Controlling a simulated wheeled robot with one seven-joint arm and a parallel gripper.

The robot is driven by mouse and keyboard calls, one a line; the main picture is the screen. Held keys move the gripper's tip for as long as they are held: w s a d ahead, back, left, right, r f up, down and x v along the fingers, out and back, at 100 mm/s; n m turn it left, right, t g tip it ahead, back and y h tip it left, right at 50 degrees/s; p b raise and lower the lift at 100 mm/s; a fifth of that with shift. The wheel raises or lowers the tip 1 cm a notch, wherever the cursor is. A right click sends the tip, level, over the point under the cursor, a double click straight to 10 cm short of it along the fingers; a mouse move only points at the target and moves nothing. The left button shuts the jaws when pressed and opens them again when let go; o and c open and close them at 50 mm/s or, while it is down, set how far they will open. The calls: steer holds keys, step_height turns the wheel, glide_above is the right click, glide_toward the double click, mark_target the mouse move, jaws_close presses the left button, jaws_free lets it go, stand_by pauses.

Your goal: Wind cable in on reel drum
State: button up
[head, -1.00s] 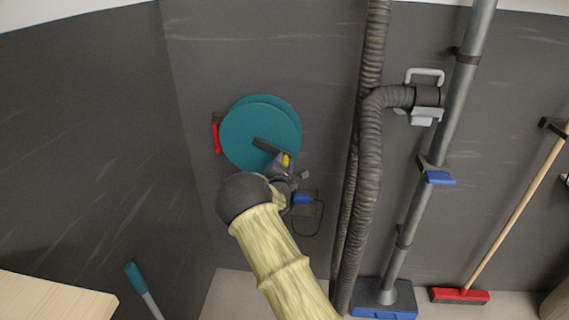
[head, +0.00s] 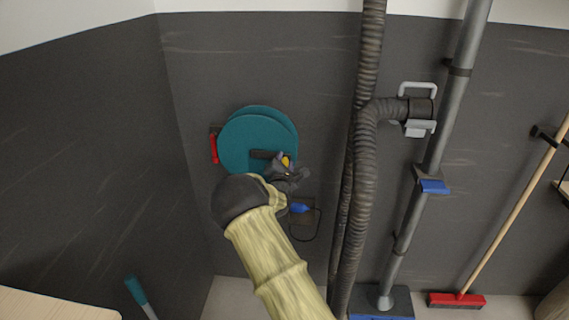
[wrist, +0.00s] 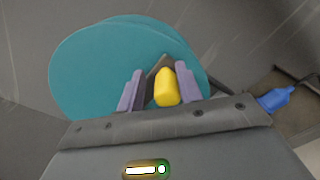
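The cable reel drum (head: 240,135) is a teal disc on the dark wall, seen from the front left of my arm; it also fills the upper left of the wrist view (wrist: 90,70). A dark crank bar (head: 261,154) lies across its face and carries a yellow knob (head: 287,163). My gripper (head: 290,171) is at the knob. In the wrist view its two purple fingers (wrist: 158,91) stand on either side of the yellow knob (wrist: 166,88), with a visible gap on the left. A blue plug (head: 299,208) with a thin dark cable (head: 317,228) is below right of the drum.
A red handle (head: 214,149) sits at the drum's left edge. A thick ribbed hose (head: 364,170) and a grey pipe (head: 431,165) run down the wall to the right. A broom (head: 458,299) leans farther right. A pale tabletop (head: 50,305) is at lower left.

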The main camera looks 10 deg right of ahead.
steer(key=r+p, duration=0.1)
steer(key=r, duration=0.1)
steer(key=r+p, duration=0.1)
steer(key=r, duration=0.1)
steer(key=shift+w+a+r, duration=0.1)
steer(key=shift+a, duration=0.3)
steer(key=shift+a+r+p, duration=0.25)
steer(key=shift+r+p, duration=0.1)
steer(key=shift+p, duration=0.05)
steer(key=shift+d+f, duration=0.1)
steer(key=shift+d, duration=0.1)
steer(key=a+r+p, duration=0.1)
steer(key=w+a+r+p, duration=0.1)
steer(key=r, duration=0.1)
steer(key=shift+a+r, duration=0.2)
steer(key=shift+a, duration=0.25)
steer(key=a, duration=0.1)
steer(key=a+r+p, duration=0.1)
steer(key=w+a+r+p, duration=0.1)
steer(key=shift+w+a, duration=0.1)
steer(key=shift+a, duration=0.4)
steer(key=shift+w, duration=0.1)
